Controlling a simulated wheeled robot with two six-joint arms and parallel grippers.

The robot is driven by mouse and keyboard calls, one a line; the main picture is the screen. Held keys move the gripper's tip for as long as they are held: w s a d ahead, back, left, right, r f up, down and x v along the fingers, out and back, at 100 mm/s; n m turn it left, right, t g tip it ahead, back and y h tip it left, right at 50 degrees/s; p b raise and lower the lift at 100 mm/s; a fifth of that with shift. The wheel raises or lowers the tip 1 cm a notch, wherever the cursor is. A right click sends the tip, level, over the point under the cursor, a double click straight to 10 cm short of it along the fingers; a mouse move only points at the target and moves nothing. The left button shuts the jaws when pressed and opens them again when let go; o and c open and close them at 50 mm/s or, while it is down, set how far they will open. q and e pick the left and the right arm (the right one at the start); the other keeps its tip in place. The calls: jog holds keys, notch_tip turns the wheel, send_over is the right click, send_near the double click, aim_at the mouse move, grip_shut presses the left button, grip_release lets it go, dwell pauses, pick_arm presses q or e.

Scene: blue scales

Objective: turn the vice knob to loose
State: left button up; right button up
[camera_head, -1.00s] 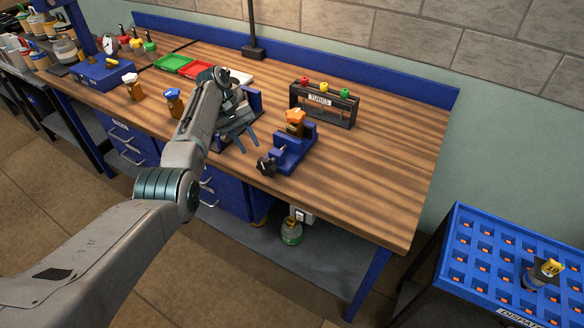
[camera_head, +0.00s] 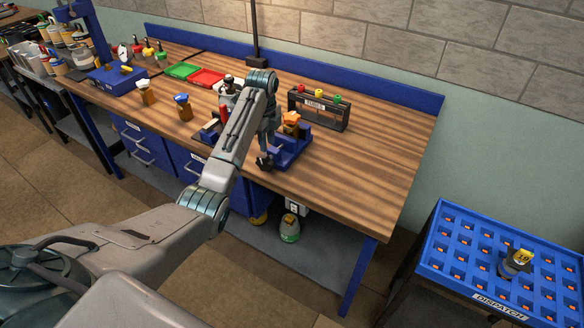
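The blue vice (camera_head: 294,152) stands near the front edge of the wooden bench, right of the middle of the bench front. Its black knob (camera_head: 264,163) sticks out at its left front. My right gripper is not in view.
A dark tube rack (camera_head: 320,111) with coloured caps stands behind the vice. Red (camera_head: 207,77) and green (camera_head: 182,71) trays lie further back. The bench right of the vice is clear. A blue dispatch rack (camera_head: 452,262) stands at lower right.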

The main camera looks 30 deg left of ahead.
aim_at(269, 160)
pick_arm(q)
jog(key=shift+d+m, duration=0.1)
jog(key=shift+m, duration=0.2)
jog(key=shift+f, duration=0.2)
notch_tip(269, 160, down, 4)
jog(key=shift+w+f+p, duration=0.1)
jog(key=shift+p, duration=0.9)
notch_tip(269, 160, down, 5)
jog(key=shift+f+p, duration=0.15)
jog(key=shift+p, duration=0.55)
jog(key=shift+f, duration=0.55)
grip_shut()
